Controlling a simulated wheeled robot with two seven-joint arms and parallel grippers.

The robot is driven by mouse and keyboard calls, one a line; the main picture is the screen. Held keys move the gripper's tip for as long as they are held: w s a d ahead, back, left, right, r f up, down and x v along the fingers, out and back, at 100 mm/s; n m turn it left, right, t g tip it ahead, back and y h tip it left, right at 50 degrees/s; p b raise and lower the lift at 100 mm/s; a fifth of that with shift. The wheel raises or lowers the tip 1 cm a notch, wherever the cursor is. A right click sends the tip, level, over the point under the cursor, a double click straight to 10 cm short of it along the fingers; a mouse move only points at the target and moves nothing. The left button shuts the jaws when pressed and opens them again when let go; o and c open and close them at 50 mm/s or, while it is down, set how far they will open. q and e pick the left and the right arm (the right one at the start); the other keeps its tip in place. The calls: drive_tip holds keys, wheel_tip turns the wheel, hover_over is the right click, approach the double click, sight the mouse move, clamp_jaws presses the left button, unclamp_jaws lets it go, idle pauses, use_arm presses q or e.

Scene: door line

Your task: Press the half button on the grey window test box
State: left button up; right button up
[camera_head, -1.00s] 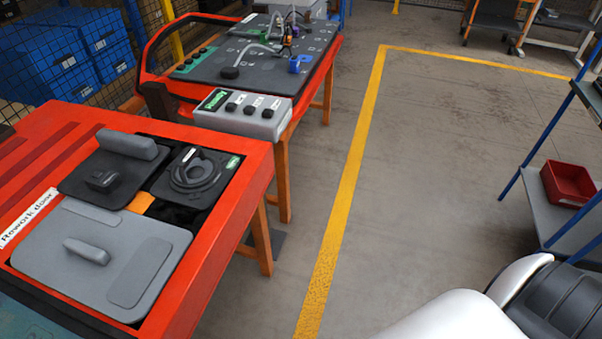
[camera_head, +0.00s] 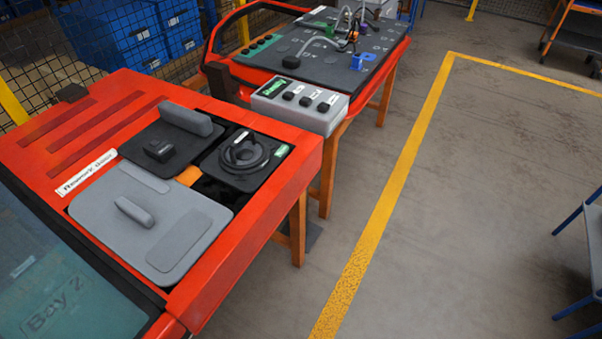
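The grey window test box (camera_head: 300,104) sits at the near end of the farther red door, on a wooden-legged stand. It has a green lit display (camera_head: 273,87) at its left and a row of three dark buttons to the right. The middle button (camera_head: 305,101) lies between the left button (camera_head: 288,95) and the right button (camera_head: 323,107). The labels under the buttons are too small to read, so I cannot tell which is the half button. Neither of my grippers is in view.
The nearer red rework door (camera_head: 195,275) fills the left foreground, with grey panels and a black round part (camera_head: 243,153). The farther door's dark panel (camera_head: 325,55) carries cables. Clear floor and a yellow line (camera_head: 385,215) lie to the right; a blue-legged rack (camera_head: 592,240) stands at the right edge.

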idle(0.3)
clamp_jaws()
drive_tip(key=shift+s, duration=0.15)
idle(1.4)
